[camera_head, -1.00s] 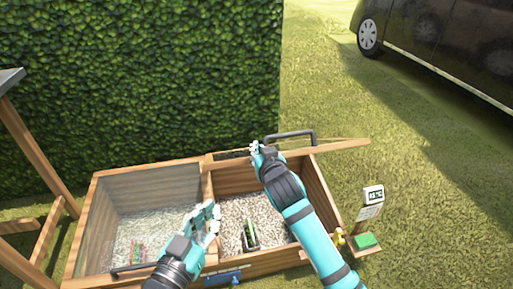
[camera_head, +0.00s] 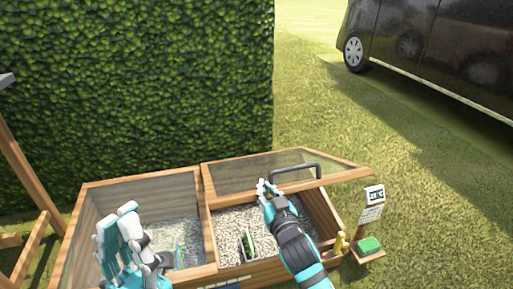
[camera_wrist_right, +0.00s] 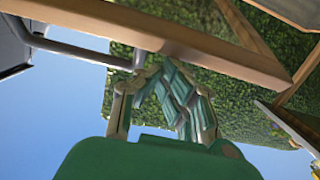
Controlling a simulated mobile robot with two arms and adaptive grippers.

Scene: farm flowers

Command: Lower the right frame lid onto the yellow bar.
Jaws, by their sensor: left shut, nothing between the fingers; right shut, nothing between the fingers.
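The right frame lid (camera_head: 243,173), glass in a wooden frame, is hinged at the back and hangs part-way open over the right box, its front rail raised above the gravel. Its black handle (camera_head: 297,167) is on the front rail. My right gripper (camera_head: 264,187) is shut and empty at the front rail, left of the handle; I cannot tell if it touches. In the right wrist view my right fingers (camera_wrist_right: 165,95) are close below the rail. A small upright yellow bar (camera_head: 340,243) stands at the right box's front right corner. My left gripper (camera_head: 118,228) is shut and empty before the left box.
The left glass lid (camera_head: 140,184) lies over the left box. A green-and-black item (camera_head: 248,245) sits in the right box's gravel. A small display (camera_head: 373,194) and green pad (camera_head: 369,245) stand to the right.

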